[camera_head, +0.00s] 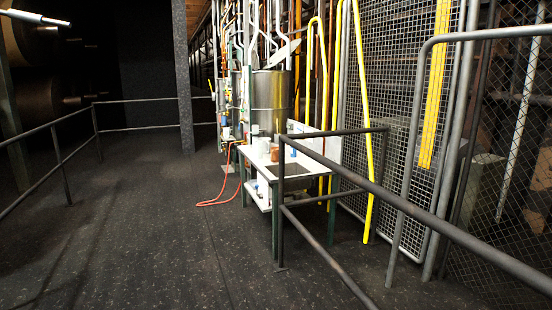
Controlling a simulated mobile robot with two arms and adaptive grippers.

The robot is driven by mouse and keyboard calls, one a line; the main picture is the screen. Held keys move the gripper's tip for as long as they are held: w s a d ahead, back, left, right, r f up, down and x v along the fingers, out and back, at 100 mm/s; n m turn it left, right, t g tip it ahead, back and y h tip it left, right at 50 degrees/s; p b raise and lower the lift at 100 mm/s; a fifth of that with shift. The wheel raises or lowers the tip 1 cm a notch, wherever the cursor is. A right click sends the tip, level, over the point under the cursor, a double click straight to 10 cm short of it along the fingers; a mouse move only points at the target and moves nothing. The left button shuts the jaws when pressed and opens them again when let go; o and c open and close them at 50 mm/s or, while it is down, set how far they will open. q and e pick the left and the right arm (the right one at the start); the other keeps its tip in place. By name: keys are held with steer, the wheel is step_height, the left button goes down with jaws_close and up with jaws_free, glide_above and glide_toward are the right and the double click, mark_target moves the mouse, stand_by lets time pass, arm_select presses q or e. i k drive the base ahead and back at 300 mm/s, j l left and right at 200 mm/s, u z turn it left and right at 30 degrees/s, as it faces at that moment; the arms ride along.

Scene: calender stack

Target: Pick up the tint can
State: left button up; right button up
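A white table (256,161) stands at centre right, some way off. Small items sit on its top: a pale cylindrical container (259,146), a reddish-brown one (275,154) and something small and blue (294,153). They are too small for me to tell which is the tint can. Neither of my grippers is in view.
A dark railing (345,183) runs from the table's near right corner to the lower right. An orange hose (213,203) lies on the floor left of the table. A steel tank (270,97) stands behind it. The dark floor (140,220) is open at left centre.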

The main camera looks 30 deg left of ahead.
mark_target(274, 151)
steer(key=i+j+u, duration=0.3)
steer(key=i+j, duration=0.2)
steer(key=i+j+u, duration=0.35)
steer(key=i, duration=0.25)
steer(key=i+j+u, duration=0.15)
steer(key=i+u, duration=0.15)
steer(key=i, duration=0.25)
steer(key=i+u, duration=0.3)
steer(key=i, duration=0.3)
steer(key=i+z, duration=0.1)
steer(key=i, duration=0.35)
steer(key=i+j+z, duration=0.1)
steer(key=i, duration=0.35)
steer(key=i+j+z, duration=0.1)
steer(key=i, duration=0.35)
steer(key=i+j+z, duration=0.1)
steer(key=i, duration=0.35)
steer(key=i+j+z, duration=0.65)
steer(key=i, duration=0.15)
